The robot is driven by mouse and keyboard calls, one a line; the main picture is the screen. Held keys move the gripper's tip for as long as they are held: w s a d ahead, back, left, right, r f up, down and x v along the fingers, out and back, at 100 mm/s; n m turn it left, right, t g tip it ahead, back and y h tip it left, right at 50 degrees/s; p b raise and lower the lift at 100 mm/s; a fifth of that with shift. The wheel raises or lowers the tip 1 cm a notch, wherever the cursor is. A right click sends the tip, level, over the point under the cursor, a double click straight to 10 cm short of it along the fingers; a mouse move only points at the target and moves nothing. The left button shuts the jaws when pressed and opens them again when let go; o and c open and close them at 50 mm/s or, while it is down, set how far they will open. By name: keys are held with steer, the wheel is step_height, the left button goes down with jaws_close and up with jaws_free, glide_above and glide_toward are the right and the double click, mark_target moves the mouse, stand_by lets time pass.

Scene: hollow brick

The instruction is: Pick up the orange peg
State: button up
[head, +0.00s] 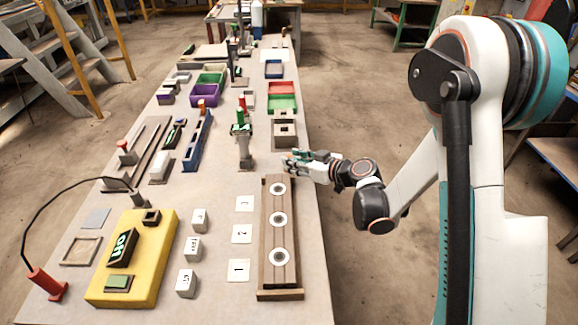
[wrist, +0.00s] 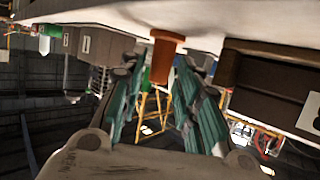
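The orange peg (wrist: 162,62) shows in the wrist view, its wider end against the pale tabletop. It stands between the two teal fingers of my gripper (wrist: 164,80). The fingers are apart, with a visible gap between the left finger and the peg; the right finger looks very close to it, and I cannot tell if they touch. In the head view my gripper (head: 305,165) is low over the table's right edge, just beyond the wooden board with round holes. There the peg is mostly hidden by the gripper.
The wooden board (head: 266,237) lies on the near side of my gripper. A green-topped post (head: 244,148) stands to its left. Open floor is to the right.

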steer(key=x, duration=0.3)
steer(key=shift+b, duration=0.3)
steer(key=c, duration=0.7)
steer(key=shift+o, duration=0.2)
